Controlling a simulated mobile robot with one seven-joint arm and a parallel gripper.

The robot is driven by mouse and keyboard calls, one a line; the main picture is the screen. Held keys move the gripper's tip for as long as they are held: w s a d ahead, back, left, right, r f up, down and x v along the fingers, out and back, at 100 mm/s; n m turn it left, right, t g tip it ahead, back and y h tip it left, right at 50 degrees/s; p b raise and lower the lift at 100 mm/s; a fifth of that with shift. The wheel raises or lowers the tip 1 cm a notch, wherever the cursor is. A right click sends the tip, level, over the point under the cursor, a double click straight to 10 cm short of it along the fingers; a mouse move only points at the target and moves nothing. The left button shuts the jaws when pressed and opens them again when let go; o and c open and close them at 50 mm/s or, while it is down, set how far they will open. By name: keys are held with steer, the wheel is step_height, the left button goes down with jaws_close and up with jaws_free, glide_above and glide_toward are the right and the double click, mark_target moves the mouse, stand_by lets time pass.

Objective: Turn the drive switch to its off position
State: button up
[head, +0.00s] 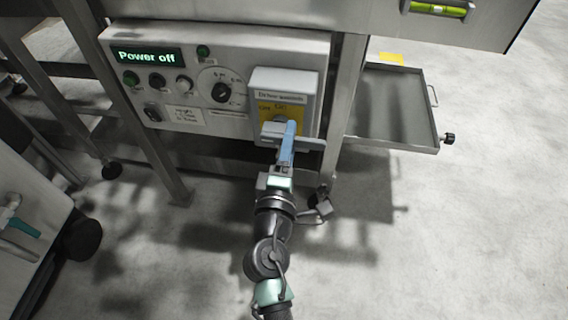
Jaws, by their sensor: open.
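A grey switch box (284,83) with a yellow plate (264,108) is mounted on the right end of the control panel. Small lettering shows on the plate, and a label strip above it is too small to read surely. I take this as the drive switch; its handle is mostly hidden behind my gripper, so its position cannot be told. My gripper (279,130) is at the lower front of the box, fingers reaching up to the plate. It is open. Whether the fingers touch the handle cannot be told.
The control panel (190,113) has a green "Power off" display (147,56), a round dial (221,92), several buttons and a rocker switch (152,112). A metal leg (345,110) stands right of the box, with a shallow tray (392,105) beyond. Floor in front is clear.

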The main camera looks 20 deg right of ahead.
steer(key=v, duration=1.2)
steer(key=shift+a, duration=0.1)
